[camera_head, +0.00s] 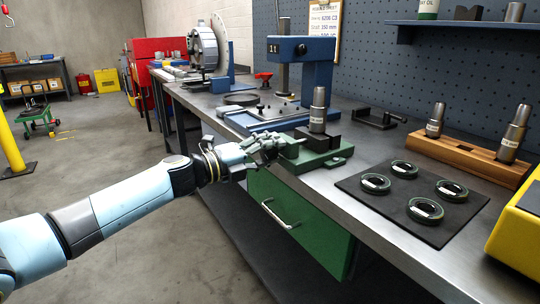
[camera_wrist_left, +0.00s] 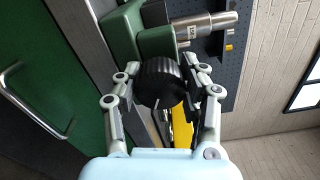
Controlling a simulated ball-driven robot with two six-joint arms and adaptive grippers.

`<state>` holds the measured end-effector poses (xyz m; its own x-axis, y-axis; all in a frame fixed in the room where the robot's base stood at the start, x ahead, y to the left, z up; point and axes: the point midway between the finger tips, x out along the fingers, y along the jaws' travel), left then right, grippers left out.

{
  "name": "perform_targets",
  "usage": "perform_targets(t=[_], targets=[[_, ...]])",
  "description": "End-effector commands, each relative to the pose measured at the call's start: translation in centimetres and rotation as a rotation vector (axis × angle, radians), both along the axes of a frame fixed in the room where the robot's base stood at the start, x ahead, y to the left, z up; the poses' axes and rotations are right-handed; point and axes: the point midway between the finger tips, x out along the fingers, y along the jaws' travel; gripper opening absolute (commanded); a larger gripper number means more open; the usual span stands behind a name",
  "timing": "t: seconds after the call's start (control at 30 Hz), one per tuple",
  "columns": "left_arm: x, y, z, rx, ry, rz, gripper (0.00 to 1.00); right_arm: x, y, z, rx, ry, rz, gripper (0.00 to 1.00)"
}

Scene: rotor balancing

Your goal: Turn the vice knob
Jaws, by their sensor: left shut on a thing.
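The vice is a green block (camera_head: 318,158) at the front edge of the bench, with dark jaws around an upright steel cylinder (camera_head: 318,110). Its knob (camera_wrist_left: 158,82) is black and ribbed with a pale mark, and it faces the left wrist camera. My left gripper (camera_head: 268,147) is at the vice's front left side. In the left wrist view its fingers lie on both sides of the knob, and it is shut on it. In the head view the gripper hides the knob. My right gripper is in neither view.
A black mat (camera_head: 428,231) with several dark rings lies right of the vice. Behind it a wooden rack (camera_head: 455,154) holds steel cylinders. A blue press (camera_head: 318,75) stands behind the vice. A green drawer (camera_head: 290,225) with a metal handle is below the bench top.

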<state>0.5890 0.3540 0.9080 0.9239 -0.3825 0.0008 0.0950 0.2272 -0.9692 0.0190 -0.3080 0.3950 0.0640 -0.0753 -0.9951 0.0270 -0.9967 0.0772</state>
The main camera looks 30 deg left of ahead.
Motion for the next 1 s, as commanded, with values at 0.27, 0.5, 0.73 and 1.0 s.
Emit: perform_targets(t=[0.27,0.5,0.73,1.0], targets=[[-0.10,0.00,-0.29,0.065,-0.023,0.000,0.09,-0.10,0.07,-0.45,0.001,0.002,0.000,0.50],[-0.11,0.00,-0.26,0.076,-0.027,-0.001,0.09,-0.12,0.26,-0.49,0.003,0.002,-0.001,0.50],[-0.11,0.00,-0.28,0.074,-0.026,-0.001,0.42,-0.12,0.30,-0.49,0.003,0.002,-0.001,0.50],[-0.05,0.00,-0.16,0.073,-0.028,0.000,0.67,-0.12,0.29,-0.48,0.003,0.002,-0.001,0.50]])
